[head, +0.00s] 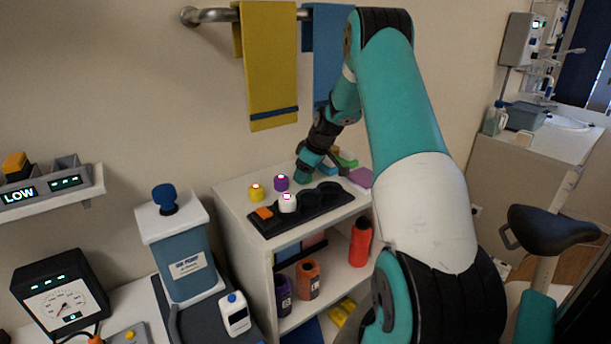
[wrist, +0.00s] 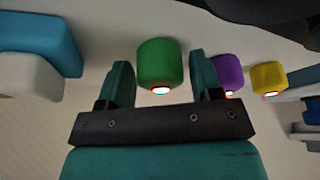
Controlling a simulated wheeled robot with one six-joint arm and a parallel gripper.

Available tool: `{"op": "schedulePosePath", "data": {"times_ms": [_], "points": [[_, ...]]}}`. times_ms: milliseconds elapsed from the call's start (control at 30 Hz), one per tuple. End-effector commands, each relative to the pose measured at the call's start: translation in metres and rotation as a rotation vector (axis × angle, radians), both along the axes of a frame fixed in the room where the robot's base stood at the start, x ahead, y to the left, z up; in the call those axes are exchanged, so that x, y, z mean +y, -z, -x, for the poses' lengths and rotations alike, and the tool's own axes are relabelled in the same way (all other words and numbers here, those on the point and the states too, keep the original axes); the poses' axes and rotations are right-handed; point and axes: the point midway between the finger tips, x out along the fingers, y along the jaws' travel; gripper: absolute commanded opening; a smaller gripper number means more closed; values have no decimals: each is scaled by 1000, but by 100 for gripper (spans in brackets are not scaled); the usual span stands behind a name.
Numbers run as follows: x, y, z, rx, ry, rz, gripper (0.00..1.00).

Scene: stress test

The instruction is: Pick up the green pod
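The green pod (wrist: 160,62) is a short rounded cylinder with a small lit spot on its end. In the wrist view it sits between the two teal fingers of my gripper (wrist: 161,72), with a visible gap on each side. My gripper is open and no finger is seen touching the pod. In the head view my gripper (head: 304,177) is low over the white shelf top, behind the black tray. There I cannot clearly tell the pod from the teal fingers.
A purple pod (wrist: 228,72) and a yellow pod (wrist: 268,78) stand close beside the right finger. A black tray (head: 318,215) holds a white pod (head: 288,203) and an orange piece (head: 265,213). Blue and white blocks (wrist: 45,45) lie left in the wrist view.

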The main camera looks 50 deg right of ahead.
Motion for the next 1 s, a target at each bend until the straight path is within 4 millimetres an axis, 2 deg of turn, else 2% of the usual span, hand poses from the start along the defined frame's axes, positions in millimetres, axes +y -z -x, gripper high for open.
{"op": "schedulePosePath", "data": {"times_ms": [33,133,167,467,667,767,1000], "points": [[0,0,0,0,0,0,48],[0,0,0,0,0,0,25],[0,0,0,0,0,0,21],[0,-1,1,0,0,0,20],[-3,-9,11,-3,2,2,20],[-7,-18,24,-2,4,2,20],[-18,-43,73,-3,5,3,20]]}}
